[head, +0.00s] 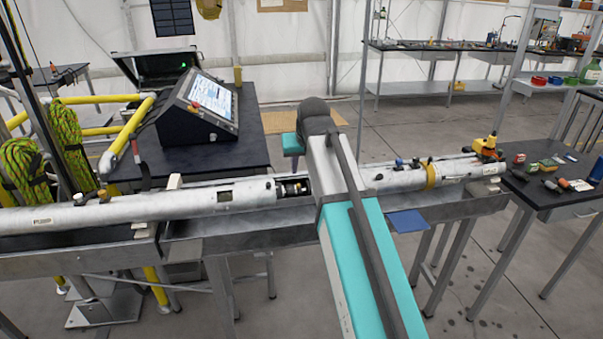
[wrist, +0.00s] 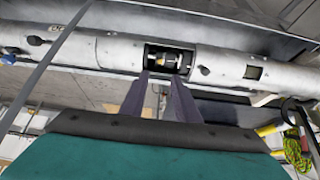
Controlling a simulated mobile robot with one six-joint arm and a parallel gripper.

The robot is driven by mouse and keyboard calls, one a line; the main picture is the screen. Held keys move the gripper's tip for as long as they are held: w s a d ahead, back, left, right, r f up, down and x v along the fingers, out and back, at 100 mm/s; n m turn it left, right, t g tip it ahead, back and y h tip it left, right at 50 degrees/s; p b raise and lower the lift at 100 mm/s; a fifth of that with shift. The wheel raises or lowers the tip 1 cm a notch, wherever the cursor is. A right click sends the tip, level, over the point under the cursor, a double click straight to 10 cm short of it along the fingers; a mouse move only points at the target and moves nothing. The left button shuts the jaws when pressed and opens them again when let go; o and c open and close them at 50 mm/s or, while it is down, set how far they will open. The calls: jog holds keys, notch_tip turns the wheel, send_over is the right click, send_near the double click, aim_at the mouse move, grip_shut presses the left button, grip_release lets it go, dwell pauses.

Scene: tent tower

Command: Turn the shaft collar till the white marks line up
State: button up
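A long silver tube (head: 140,205) lies across the stand, with a cut-out in its side. Inside the cut-out, the dark shaft with its collar (head: 294,188) shows left of my arm, with pale and brass-coloured parts. The collar also shows in the wrist view (wrist: 168,59), where a whitish band is visible; I cannot make out separate white marks or whether they line up. My gripper (wrist: 160,79) is open, its two dark fingers apart with nothing between them. Its tips are just below the cut-out; I cannot tell whether they touch the tube. In the head view my arm hides the fingers.
The tube rests on a metal trough (head: 240,240). A console with a lit screen (head: 208,97) stands on a dark table behind it. Yellow rails and green rope (head: 70,140) are at the left. A dark bench (head: 550,185) with small parts is at the right.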

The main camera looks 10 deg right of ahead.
jog(key=shift+v, duration=0.95)
jog(key=s+f+g, duration=0.1)
jog(key=f, duration=0.6)
jog(key=s+f+g, duration=0.1)
jog(key=s+f, duration=0.1)
jog(key=f, duration=0.5)
jog(key=s+f+g, duration=0.1)
jog(key=f, duration=0.7)
jog(key=shift+s+d+f, duration=0.1)
jog(key=shift+s, duration=0.25)
jog(key=s+f+g, duration=0.2)
jog(key=s+f, duration=0.3)
jog(key=f, duration=0.4)
jog(key=s+f+g, duration=0.1)
jog(key=s+f, duration=0.4)
jog(key=f, duration=0.4)
jog(key=s+f+g, duration=0.3)
jog(key=s+f, duration=0.8)
jog(key=s, duration=0.5)
jog(key=s+f+g, duration=0.2)
jog(key=s+f, duration=0.9)
jog(key=s, duration=0.5)
jog(key=shift+d+g, duration=0.15)
jog(key=shift+g, duration=0.25)
